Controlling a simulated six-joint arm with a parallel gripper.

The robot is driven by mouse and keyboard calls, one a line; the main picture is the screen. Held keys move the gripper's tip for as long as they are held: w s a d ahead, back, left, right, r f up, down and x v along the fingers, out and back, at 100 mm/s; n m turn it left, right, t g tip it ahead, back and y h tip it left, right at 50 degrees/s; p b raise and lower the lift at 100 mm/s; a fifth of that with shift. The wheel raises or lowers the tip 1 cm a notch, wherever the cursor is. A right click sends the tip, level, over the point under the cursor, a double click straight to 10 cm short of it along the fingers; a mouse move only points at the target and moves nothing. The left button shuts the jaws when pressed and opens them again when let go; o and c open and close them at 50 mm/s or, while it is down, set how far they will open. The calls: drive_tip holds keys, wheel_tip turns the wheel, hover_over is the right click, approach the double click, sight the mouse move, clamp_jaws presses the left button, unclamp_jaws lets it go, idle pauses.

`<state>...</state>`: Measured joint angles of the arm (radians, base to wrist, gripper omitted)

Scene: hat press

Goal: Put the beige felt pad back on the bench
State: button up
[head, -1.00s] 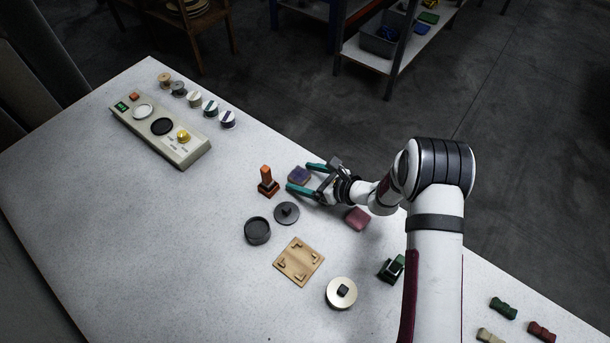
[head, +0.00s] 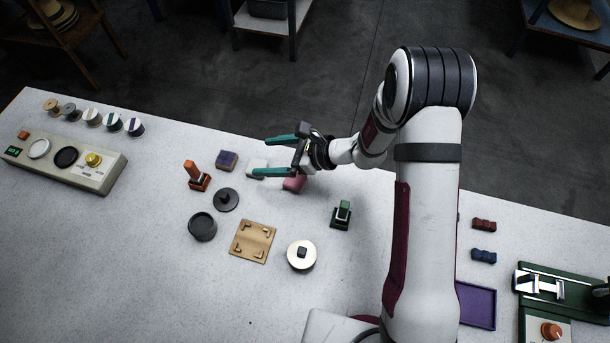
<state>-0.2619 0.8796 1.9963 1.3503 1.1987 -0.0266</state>
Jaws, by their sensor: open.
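A small pale pad (head: 256,164), likely the beige felt one, lies on the white bench (head: 120,240) near its far edge. It sits between a purple-topped pad (head: 227,160) and a pink pad (head: 294,185). My gripper (head: 263,157) is open, its two teal fingers spread and pointing left. The nearer finger overlaps the pale pad in the picture and hides part of it. I see nothing held between the fingers. I cannot tell how high the fingers are above the bench.
Near the gripper stand an orange-handled stamp (head: 197,178), a black knobbed disc (head: 226,199), a black cup (head: 203,226) and a wooden corner jig (head: 253,241). A control box (head: 62,160) is at left, a green-based press (head: 560,300) at right. The front left bench is clear.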

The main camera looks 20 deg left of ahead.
drive_tip(key=s+d+r+n+g+h, duration=0.1)
drive_tip(key=s+d+r+n+h, duration=0.1)
drive_tip(key=s+d+r+n, duration=0.4)
drive_tip(key=s+d+r+n+g+h, duration=0.15)
drive_tip(key=s+d+r, duration=0.3)
drive_tip(key=r, duration=0.45)
drive_tip(key=s+d+n+t+h, duration=0.1)
drive_tip(key=s+d+n+h, duration=0.1)
drive_tip(key=s+d, duration=0.3)
drive_tip(key=s+d+r+n+t+h, duration=0.1)
drive_tip(key=s+d+n+h, duration=0.2)
drive_tip(key=d, duration=0.7)
drive_tip(key=s+h, duration=0.2)
drive_tip(key=shift+s, duration=0.4)
